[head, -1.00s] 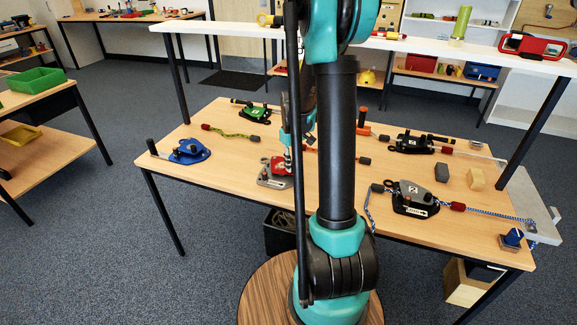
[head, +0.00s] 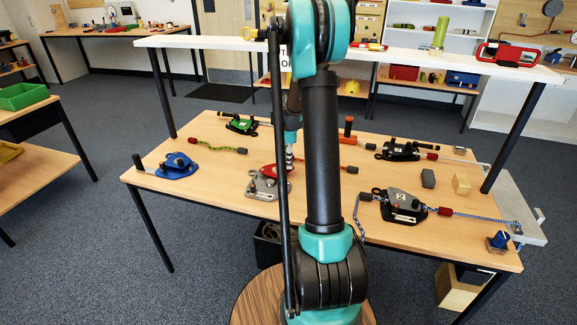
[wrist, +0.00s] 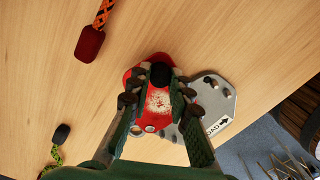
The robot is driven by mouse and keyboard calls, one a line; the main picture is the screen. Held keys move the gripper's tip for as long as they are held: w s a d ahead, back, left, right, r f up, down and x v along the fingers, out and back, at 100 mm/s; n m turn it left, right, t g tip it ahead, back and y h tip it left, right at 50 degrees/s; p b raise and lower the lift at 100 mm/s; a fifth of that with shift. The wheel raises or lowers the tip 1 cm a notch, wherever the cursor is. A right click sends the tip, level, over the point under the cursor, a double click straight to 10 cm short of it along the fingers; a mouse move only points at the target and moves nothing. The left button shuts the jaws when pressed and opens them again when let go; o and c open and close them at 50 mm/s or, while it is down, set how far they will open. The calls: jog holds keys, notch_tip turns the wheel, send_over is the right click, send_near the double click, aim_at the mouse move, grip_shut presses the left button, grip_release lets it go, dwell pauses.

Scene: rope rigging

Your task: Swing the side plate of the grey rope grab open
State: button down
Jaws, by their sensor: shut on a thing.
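A rope grab with a grey base plate (head: 266,189) and a red side plate (head: 272,171) lies on the table left of my arm. My gripper (wrist: 155,97) is over it, its fingers shut around the black knob (wrist: 160,75) on the worn red plate (wrist: 158,101). The red plate sits at an angle to the grey plate (wrist: 208,108), much of which lies bare with a LOAD arrow. The fingers and red plate hide the pivot.
Blue (head: 176,166), green (head: 240,124) and black (head: 402,150) grabs lie around the table. A green rope (head: 217,147) and an orange rope (wrist: 104,12) lie near the held grab. A white shelf (head: 210,41) crosses above the table's back.

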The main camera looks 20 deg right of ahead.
jog(key=w+n, duration=0.2)
jog(key=shift+w+d+n, duration=0.1)
jog(key=shift+w+n, duration=0.15)
jog(key=shift+n, duration=0.15)
jog(key=shift+w+a+n, duration=0.15)
jog(key=shift+w+n, duration=0.55)
jog(key=shift+n, duration=0.05)
jog(key=shift+w+a+n, duration=0.1)
jog(key=shift+w+n, duration=0.55)
jog(key=shift+n, duration=0.1)
jog(key=c, duration=1.4)
grip_release()
jog(key=shift+o, duration=0.2)
jog(key=shift+s, duration=0.1)
